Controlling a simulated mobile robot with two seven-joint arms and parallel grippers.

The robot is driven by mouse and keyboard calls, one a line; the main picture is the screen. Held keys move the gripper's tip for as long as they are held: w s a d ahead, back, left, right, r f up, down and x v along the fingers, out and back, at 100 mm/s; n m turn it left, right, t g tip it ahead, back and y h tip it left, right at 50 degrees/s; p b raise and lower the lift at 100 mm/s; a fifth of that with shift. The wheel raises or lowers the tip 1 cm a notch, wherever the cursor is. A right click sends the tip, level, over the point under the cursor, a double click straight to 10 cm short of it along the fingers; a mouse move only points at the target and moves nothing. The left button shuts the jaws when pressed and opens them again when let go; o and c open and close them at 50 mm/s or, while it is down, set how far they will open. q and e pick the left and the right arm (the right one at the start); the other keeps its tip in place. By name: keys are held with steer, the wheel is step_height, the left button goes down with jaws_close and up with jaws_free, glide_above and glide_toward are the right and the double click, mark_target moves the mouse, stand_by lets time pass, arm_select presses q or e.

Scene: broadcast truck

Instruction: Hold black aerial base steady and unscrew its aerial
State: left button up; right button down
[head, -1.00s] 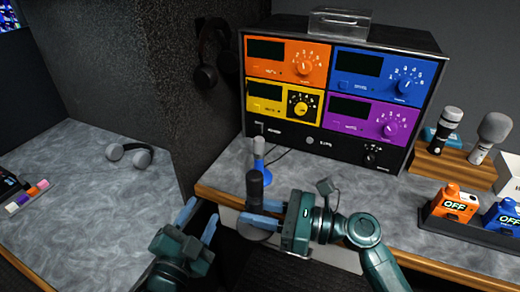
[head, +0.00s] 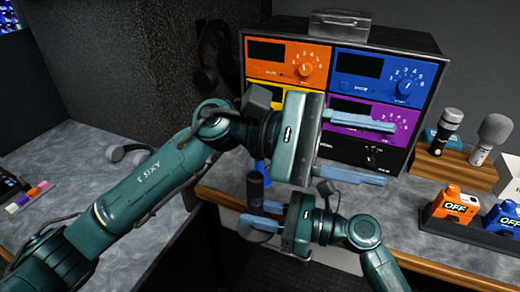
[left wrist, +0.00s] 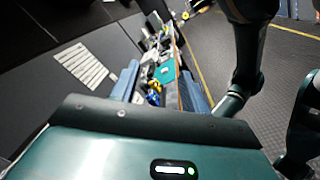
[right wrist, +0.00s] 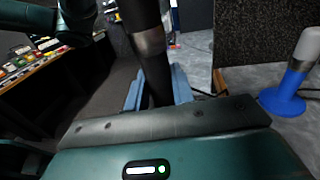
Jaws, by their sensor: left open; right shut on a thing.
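My right gripper (head: 258,213) is shut on the black aerial base (head: 255,186) at the front edge of the worktop. In the right wrist view the dark shaft (right wrist: 158,85) stands between the fingers, with a silver band (right wrist: 150,42) above them and a dark cylinder above that. My left gripper (head: 388,153) is open and empty in front of the rack, its fingers pointing right, away from the black base. In the left wrist view nothing is between its fingers (left wrist: 158,88). A blue base (head: 262,172) behind is mostly hidden by my left arm; its white aerial (right wrist: 309,45) shows in the right wrist view.
The equipment rack (head: 290,28) with coloured panels stands behind. A wooden microphone stand (head: 452,165) and a tray (head: 460,232) with orange and blue OFF units are at the right.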

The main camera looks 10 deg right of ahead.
arm_select(q)
step_height(320, 180, down, 4)
steer(key=m+t+y, duration=0.1)
steer(key=m+y, duration=0.4)
steer(key=m, duration=0.1)
steer(key=m+t+y, duration=0.8)
steer(key=y, duration=0.3)
glide_above(260, 189)
steer(key=w, duration=0.1)
steer(key=shift+w+d+f, duration=0.1)
steer(key=shift+d+f, duration=0.05)
steer(key=shift+f, duration=0.45)
steer(key=shift+d+f, duration=0.1)
steer(key=shift+f, duration=0.5)
steer(key=shift+a+f, duration=0.2)
step_height(260, 189, down, 8)
steer(key=shift+r, duration=0.2)
